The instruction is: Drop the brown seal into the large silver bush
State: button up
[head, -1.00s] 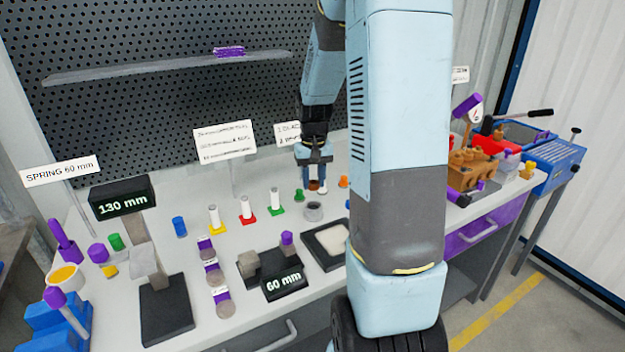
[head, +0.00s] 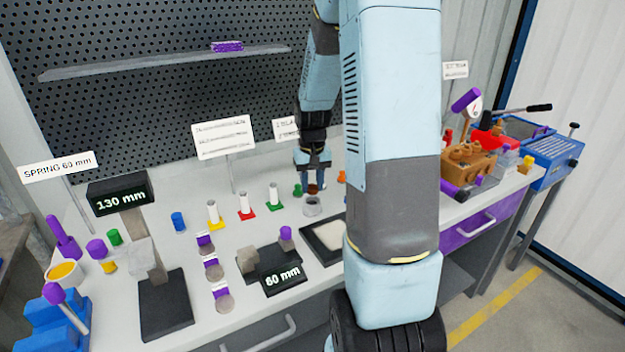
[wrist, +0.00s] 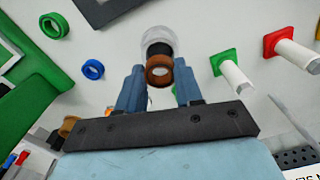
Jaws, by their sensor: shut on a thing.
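My gripper (head: 312,172) points down over the bench and is shut on the brown seal (head: 313,189). In the wrist view the brown ring seal (wrist: 159,76) sits between the two blue fingertips (wrist: 159,68). The large silver bush (head: 312,207) stands upright on the bench just below the seal in the head view. In the wrist view the bush (wrist: 158,37) shows beyond the seal with its dark opening partly covered by it. The seal looks close above the bush; I cannot tell whether they touch.
White pins on green (head: 274,199), red (head: 245,207) and yellow (head: 213,217) bases stand left of the bush. A black tray (head: 318,250) lies in front. A blue ring (wrist: 93,69) and a green ring (wrist: 54,26) lie nearby.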

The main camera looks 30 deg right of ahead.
aim_at(312, 187)
jog(key=shift+f, duration=1.55)
jog(key=o, duration=1.1)
jog(key=shift+r, duration=6.85)
